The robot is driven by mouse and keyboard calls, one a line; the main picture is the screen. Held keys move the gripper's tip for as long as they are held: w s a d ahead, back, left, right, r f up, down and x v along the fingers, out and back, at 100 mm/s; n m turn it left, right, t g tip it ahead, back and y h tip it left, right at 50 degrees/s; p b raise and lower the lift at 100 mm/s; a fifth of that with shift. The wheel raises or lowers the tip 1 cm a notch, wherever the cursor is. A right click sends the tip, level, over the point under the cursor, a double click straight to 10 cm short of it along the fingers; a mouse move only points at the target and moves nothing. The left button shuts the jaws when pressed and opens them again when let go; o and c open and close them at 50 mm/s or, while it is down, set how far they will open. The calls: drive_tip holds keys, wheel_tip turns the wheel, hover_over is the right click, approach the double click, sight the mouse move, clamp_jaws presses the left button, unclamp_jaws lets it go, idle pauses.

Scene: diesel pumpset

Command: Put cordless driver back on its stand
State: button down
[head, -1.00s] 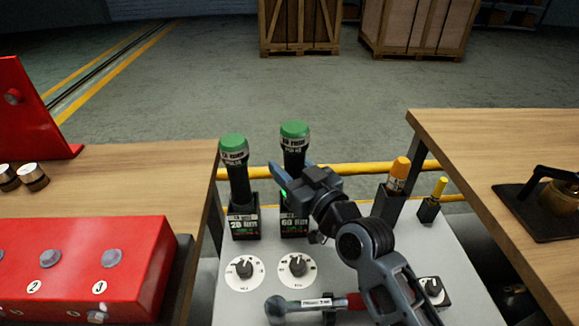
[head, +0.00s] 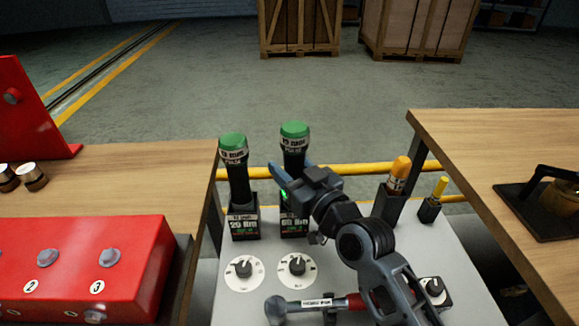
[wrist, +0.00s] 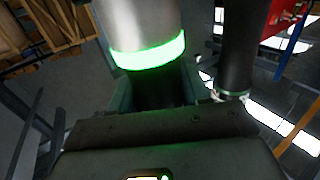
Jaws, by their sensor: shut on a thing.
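The cordless driver (head: 294,146) has a green cap, a white label and a dark body. It stands upright at the right-hand black stand (head: 294,224), which is marked 60 Nm. My gripper (head: 290,180) is shut around the driver's body just above the stand. In the wrist view the driver (wrist: 148,25) rises between the jaws with a glowing green ring. My gripper partly hides where the driver meets the stand, so I cannot tell how deep it sits. A similar green-capped driver (head: 235,170) stands upright in the left stand (head: 243,224), marked 20 Nm.
Two dials (head: 243,269) lie in front of the stands on the grey table (head: 235,303). A labelled hammer-like tool (head: 300,304) lies near the front. An orange-topped tool (head: 399,172) and a yellow-topped one (head: 440,187) stand at right. A red box (head: 90,265) sits at left.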

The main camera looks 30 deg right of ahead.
drive_tip(key=shift+f+b, duration=0.25)
drive_tip(key=shift+b, duration=0.05)
drive_tip(key=c, duration=0.8)
unclamp_jaws()
drive_tip(key=o, duration=0.3)
drive_tip(key=shift+o, duration=0.2)
drive_tip(key=shift+f, duration=0.1)
drive_tip(key=shift+f, duration=0.1)
drive_tip(key=shift+s, duration=0.15)
drive_tip(key=s+d+b, duration=0.1)
drive_tip(key=s, duration=0.6)
drive_tip(key=shift+s, duration=0.25)
